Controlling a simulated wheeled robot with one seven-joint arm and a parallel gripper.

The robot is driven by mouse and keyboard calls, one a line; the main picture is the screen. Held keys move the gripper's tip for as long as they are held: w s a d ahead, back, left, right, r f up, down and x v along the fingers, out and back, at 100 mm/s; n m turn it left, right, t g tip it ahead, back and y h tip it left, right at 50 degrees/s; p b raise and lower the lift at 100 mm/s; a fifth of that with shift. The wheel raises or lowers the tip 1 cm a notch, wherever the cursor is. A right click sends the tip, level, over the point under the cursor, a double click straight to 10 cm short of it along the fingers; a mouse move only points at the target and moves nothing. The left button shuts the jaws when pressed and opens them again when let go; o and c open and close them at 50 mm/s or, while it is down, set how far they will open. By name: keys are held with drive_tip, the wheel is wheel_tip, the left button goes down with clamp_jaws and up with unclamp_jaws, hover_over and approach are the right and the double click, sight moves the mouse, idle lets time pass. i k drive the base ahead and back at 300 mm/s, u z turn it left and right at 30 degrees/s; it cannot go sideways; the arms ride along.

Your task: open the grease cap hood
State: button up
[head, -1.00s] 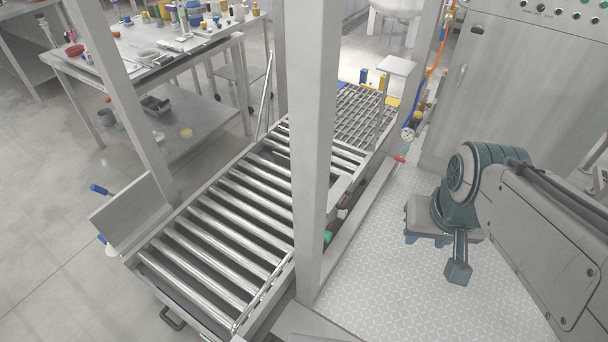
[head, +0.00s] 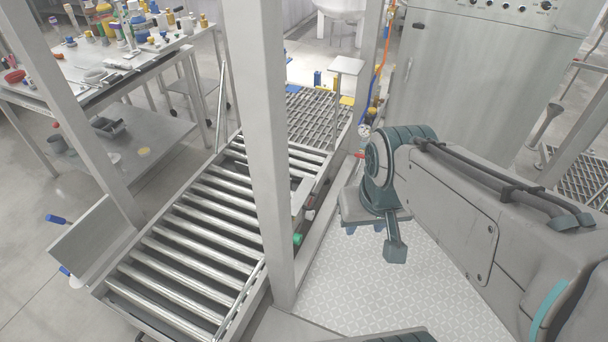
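I cannot make out a grease cap hood in the head view. My gripper (head: 376,228) is at the end of my grey and dark teal arm, right of the upright post. It hangs over the light patterned floor plate, apart from the conveyor and the cabinet. My wrist hides most of it, so I cannot see whether its fingers are open or shut. I see nothing held in it.
A roller conveyor (head: 190,252) runs along the left behind a grey post (head: 262,150). A steel cabinet (head: 475,85) with a row of buttons stands at the back right. A cluttered bench (head: 95,88) is at upper left. The patterned floor (head: 400,305) is clear.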

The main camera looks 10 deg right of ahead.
sight(302, 194)
drive_tip(key=z, duration=0.45)
drive_tip(key=i, duration=1)
drive_tip(key=u, duration=0.2)
